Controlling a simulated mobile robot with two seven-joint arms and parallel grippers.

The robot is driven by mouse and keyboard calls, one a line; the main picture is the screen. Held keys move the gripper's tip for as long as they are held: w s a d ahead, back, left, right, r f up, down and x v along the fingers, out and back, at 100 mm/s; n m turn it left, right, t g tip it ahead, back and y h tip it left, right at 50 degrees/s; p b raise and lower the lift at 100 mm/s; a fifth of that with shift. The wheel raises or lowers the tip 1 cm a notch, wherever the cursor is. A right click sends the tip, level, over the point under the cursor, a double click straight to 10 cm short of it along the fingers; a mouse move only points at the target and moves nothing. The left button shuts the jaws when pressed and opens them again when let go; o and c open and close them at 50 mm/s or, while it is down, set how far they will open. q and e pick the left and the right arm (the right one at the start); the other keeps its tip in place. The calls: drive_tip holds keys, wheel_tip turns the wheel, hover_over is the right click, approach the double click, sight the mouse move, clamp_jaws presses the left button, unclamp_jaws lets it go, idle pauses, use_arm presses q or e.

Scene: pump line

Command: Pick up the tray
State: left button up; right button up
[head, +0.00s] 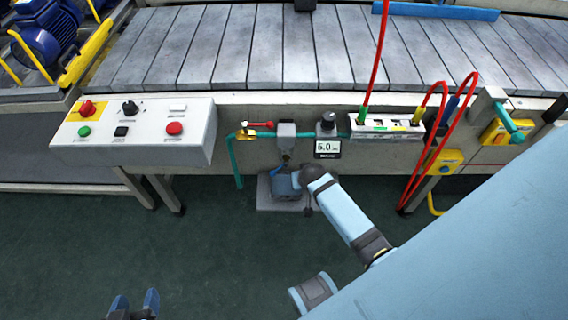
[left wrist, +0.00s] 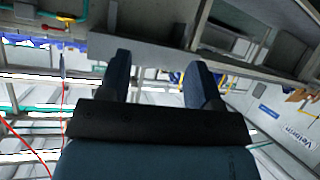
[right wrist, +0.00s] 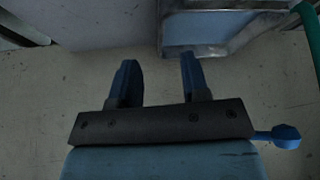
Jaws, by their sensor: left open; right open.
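I cannot make out a tray for certain in any view. My left gripper (head: 135,300) shows at the bottom left of the head view, open and empty over the dark green floor. Its two blue fingers also show in the left wrist view (left wrist: 160,62), with nothing between them. My right arm reaches to the front of the conveyor in the head view, where its fingers are hard to make out. In the right wrist view my right gripper (right wrist: 158,62) is open and empty, facing a beige panel. A flat grey plate (head: 264,202) lies low, partly hidden by my right wrist.
A slatted conveyor (head: 270,45) crosses the back. A white button box (head: 150,140) juts out at the left. A small display (head: 327,149) and a white block (head: 372,130) with red hoses (head: 412,175) sit along the front. The floor (head: 190,250) is clear at the left.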

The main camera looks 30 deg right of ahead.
sight(286, 186)
drive_tip(key=b+x, duration=0.1)
drive_tip(key=x, duration=0.3)
drive_tip(key=shift+s+a, duration=0.1)
drive_tip(key=shift+s, duration=0.05)
clamp_jaws()
drive_tip(key=shift+r, duration=0.15)
